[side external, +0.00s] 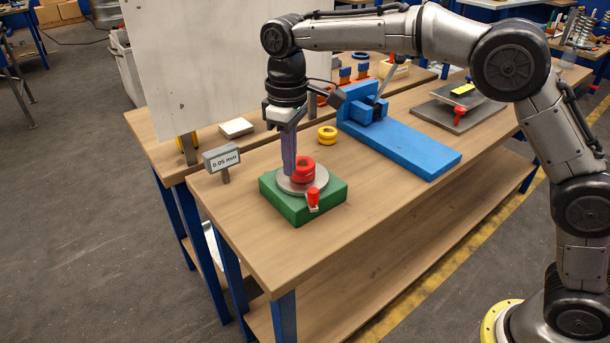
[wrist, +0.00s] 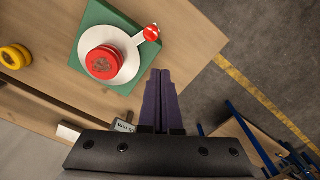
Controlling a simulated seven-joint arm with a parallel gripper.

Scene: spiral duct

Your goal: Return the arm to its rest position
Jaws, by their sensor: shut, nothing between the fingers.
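My gripper (side external: 290,172) points straight down on the left side of the bench, its purple fingers together and empty. In the side view the fingertips overlap the disc beside the red rings (side external: 303,169); their exact height is hard to tell. The red rings sit stacked on a round grey disc (side external: 289,188) on a green block (side external: 270,203), with a red-knobbed lever (side external: 314,197) at its front. In the wrist view the closed fingers (wrist: 160,73) are apart from the red rings (wrist: 103,62), which lie up and to the left of them.
A small sign reading 0.05 mm (side external: 221,158) stands left of the block, with a large pale panel (side external: 225,65) behind. Yellow rings (side external: 327,136) and a blue fixture (side external: 400,143) are to the right. The front wooden bench area (side external: 262,245) is clear.

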